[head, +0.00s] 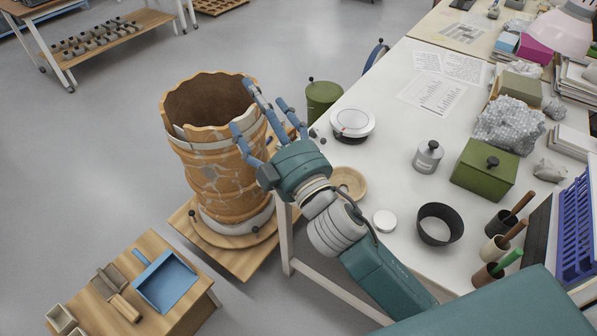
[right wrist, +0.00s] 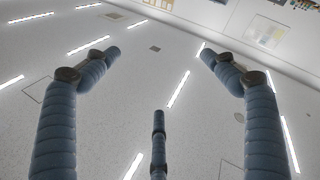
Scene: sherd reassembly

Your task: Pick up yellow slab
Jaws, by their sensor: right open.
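I cannot make out a yellow slab in either view. My right gripper (head: 268,118) is open, with its blue fingers spread beside the upper right rim of the large reassembled orange-brown vessel (head: 213,165). I cannot tell whether a finger touches the vessel. In the right wrist view, the three fingers (right wrist: 158,75) are apart with nothing between them, and the ceiling lights show behind. My left gripper is not in view.
The vessel stands on a wooden base (head: 240,262) left of the white table (head: 385,150). A small wooden bench (head: 150,318) holds a blue dustpan (head: 166,282).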

